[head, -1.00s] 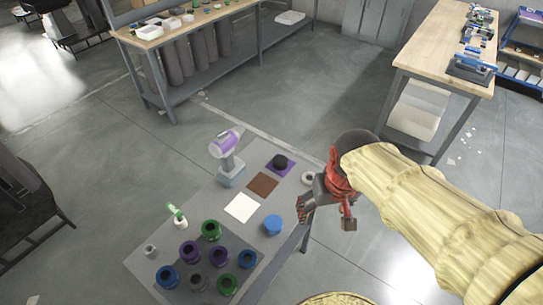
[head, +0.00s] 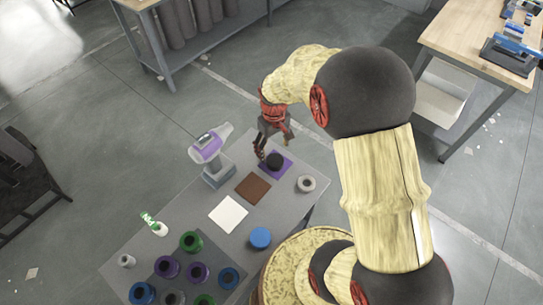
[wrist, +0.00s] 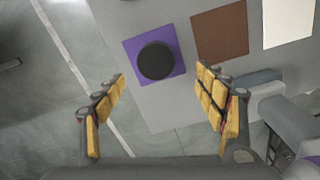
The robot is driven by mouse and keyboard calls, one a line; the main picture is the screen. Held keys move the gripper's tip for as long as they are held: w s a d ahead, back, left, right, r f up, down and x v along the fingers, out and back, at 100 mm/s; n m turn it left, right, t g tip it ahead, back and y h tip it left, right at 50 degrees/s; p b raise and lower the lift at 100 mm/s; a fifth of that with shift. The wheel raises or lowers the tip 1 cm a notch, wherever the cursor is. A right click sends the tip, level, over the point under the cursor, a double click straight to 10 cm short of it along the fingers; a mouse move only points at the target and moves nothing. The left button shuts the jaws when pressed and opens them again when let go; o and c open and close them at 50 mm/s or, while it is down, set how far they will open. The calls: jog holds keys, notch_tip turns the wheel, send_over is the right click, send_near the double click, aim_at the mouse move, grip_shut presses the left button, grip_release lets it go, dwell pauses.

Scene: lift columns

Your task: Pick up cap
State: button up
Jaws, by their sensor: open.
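A round black cap (head: 275,161) lies on a purple square (head: 287,172) near the far end of the grey table in the head view. It also shows in the wrist view (wrist: 156,61), whole and unobstructed, ahead of the fingers. A round blue cap-like piece (head: 260,238) lies nearer on the same table. My gripper (head: 266,150) is above the table's far end, close to the black cap. In the wrist view its two padded fingers (wrist: 162,84) are spread wide with nothing between them. The gap between fingers and cap is hard to judge.
A purple-and-grey handheld device (head: 208,155) stands left of the gripper. A brown square (head: 253,187), a white square (head: 228,214) and a pale ring (head: 306,184) lie on the table. Several coloured spools, one of them green (head: 190,242), and a green-topped bottle (head: 155,226) stand nearer.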

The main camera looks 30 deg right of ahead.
aim_at(275, 160)
jog(key=shift+d+f+b, duration=0.2)
jog(key=shift+f+b, duration=0.3)
jog(key=shift+f, duration=1.45)
jog(key=shift+d+f+b, duration=0.2)
jog(key=shift+f+b, duration=0.3)
jog(key=shift+f, duration=1.45)
jog(key=c, duration=0.3)
jog(key=c, duration=1)
jog(key=shift+r, duration=0.1)
